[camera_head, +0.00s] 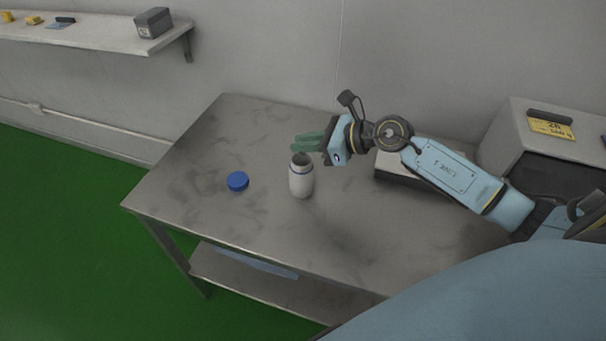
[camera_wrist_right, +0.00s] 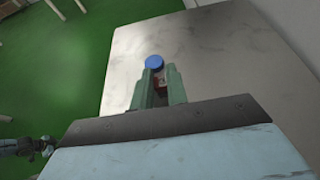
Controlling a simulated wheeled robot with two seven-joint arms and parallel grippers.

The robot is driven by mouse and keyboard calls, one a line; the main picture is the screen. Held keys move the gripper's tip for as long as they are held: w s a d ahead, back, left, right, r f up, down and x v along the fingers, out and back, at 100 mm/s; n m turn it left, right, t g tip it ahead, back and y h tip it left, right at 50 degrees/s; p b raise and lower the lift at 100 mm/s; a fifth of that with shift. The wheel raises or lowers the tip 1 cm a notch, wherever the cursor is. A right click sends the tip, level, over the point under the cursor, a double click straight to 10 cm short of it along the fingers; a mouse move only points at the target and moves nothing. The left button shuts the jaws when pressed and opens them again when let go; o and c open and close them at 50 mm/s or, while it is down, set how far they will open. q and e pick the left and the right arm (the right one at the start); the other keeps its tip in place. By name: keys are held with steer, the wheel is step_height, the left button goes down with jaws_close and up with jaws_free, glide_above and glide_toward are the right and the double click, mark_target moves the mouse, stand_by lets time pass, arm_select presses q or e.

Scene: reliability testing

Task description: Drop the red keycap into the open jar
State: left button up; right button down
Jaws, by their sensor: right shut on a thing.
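My right gripper (camera_head: 300,143) has green fingers and is just above and behind the jar's mouth in the head view. In the right wrist view, its fingers (camera_wrist_right: 158,88) are shut on a small red thing, the red keycap (camera_wrist_right: 158,78), which is partly hidden between them. I cannot make out the keycap in the head view.
A blue lid (camera_head: 237,181) lies on the table (camera_head: 205,150) left of the jar; it also shows in the right wrist view (camera_wrist_right: 154,62). A flat dark-sided box (camera_head: 400,178) lies under my right arm. A grey machine (camera_head: 545,140) stands at right. The table's left part is clear.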

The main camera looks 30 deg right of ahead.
steer(key=shift+f, duration=0.2)
steer(key=shift+d+f+b, duration=0.15)
steer(key=shift+f+b, duration=0.45)
steer(key=shift+f, duration=0.2)
stand_by(0.3)
steer(key=c, duration=1.3)
jaws_free()
steer(key=v, duration=1.3)
steer(key=shift+s+d, duration=0.25)
steer(key=shift+d, duration=0.05)
